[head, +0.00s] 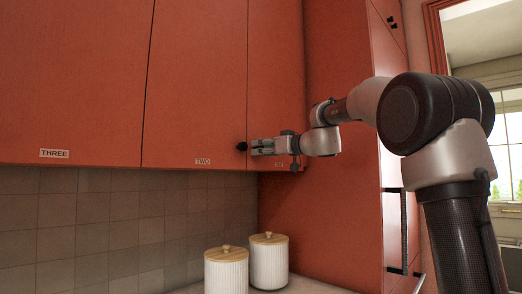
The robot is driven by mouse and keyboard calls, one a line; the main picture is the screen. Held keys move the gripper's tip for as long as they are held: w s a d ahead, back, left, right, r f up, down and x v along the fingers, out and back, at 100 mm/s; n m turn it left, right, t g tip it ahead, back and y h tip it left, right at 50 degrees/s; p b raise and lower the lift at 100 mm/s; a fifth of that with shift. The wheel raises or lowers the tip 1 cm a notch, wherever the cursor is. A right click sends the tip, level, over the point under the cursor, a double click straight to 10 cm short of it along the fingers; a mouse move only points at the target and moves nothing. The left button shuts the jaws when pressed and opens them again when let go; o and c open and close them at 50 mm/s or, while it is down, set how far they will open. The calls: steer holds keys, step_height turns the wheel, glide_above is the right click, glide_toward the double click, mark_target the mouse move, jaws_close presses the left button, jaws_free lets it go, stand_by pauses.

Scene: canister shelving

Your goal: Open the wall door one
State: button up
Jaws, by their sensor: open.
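Wall door one (275,80) is the narrow red upper door at the right end of the row. Its label (279,164) is partly hidden and hard to read. The door looks closed.
Wall doors two (196,80) and three (70,80) are closed on the left. Two white canisters with wooden lids (226,272) (268,262) stand on the counter below. A tall red cabinet (340,215) with a dark bar handle (404,232) stands at right.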

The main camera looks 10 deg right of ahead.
steer(key=shift+w+a, duration=0.35)
steer(key=shift+w, duration=0.15)
steer(key=shift+c, duration=0.2)
jaws_close()
steer(key=shift+d, duration=0.1)
steer(key=shift+s, duration=0.1)
